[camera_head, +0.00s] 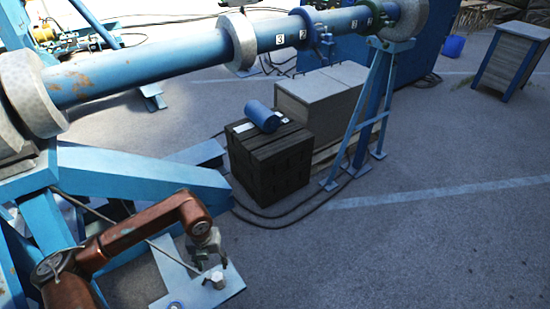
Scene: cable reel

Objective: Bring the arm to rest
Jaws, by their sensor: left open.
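My left arm, reddish brown, comes in from the lower left of the head view. Its gripper (212,250) is open and points down over a pale blue base plate (182,275) with bolts on it. The fingers are small and dark, near a light bolt head (217,280); I cannot tell whether they touch it. Nothing shows between the fingers. My right gripper is not in view.
A blue pipe (150,66) with pale discs crosses above on blue stands (358,125). A dark crate (268,165) bears a blue cylinder (262,117), beside grey boxes (320,95). Cables lie on the floor.

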